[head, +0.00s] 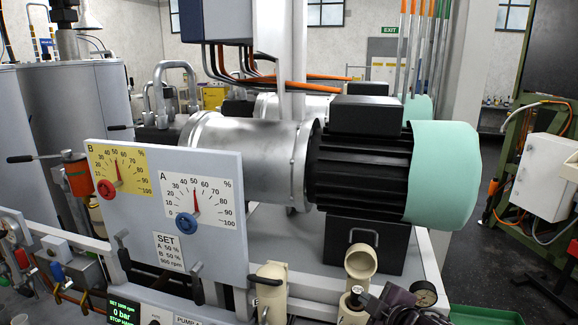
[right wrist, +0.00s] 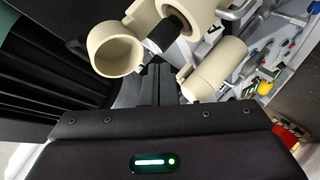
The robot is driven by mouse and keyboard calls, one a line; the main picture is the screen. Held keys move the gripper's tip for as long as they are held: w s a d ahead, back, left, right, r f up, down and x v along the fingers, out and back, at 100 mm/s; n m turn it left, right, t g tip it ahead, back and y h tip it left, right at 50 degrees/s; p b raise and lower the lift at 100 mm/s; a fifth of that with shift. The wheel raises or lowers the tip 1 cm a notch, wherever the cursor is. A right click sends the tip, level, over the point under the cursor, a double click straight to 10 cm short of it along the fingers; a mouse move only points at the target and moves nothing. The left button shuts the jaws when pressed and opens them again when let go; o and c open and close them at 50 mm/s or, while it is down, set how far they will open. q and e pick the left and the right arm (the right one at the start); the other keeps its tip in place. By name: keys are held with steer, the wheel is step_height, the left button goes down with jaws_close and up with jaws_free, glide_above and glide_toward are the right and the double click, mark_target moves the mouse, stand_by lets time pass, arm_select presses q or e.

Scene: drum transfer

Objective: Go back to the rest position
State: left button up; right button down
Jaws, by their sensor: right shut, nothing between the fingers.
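My right gripper (head: 385,302) is low in the head view, right of the middle, in front of the pump. In the right wrist view its dark fingers (right wrist: 157,88) are together with nothing between them. Cream pipe fittings are close by: an open-ended elbow (right wrist: 117,52) and a round pipe piece (right wrist: 214,70). In the head view the elbow (head: 360,262) stands just behind the gripper. I see no contact, but cannot tell the exact gap. My left gripper is not in view.
A panel (head: 218,160) carries dial B (head: 117,171) with a red knob and dial A (head: 195,208) with a blue knob; both pointers are near 50. The motor (head: 365,165) with its mint cover (head: 442,175) stands behind. Open floor lies at right.

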steer(key=s+d+f+m+g+h, duration=0.1)
steer(key=s+f+m+g, duration=0.25)
steer(key=s, duration=0.55)
steer(key=s+f+m+g+h, duration=0.15)
steer(key=s+f+m, duration=0.25)
steer(key=s, duration=0.5)
steer(key=s+d+f+m+g+h, duration=0.1)
steer(key=s+f+m+g, duration=0.3)
steer(key=s, duration=0.5)
step_height(320, 180, down, 33)
steer(key=s+g+b, duration=0.1)
steer(key=s+b, duration=0.1)
steer(key=s+d+f+g+b, duration=0.1)
steer(key=s+d+f+b, duration=0.1)
steer(key=s+f, duration=1.7)
steer(key=shift+s+d+f, duration=0.2)
steer(key=shift+s+d, duration=0.05)
steer(key=shift+d, duration=0.35)
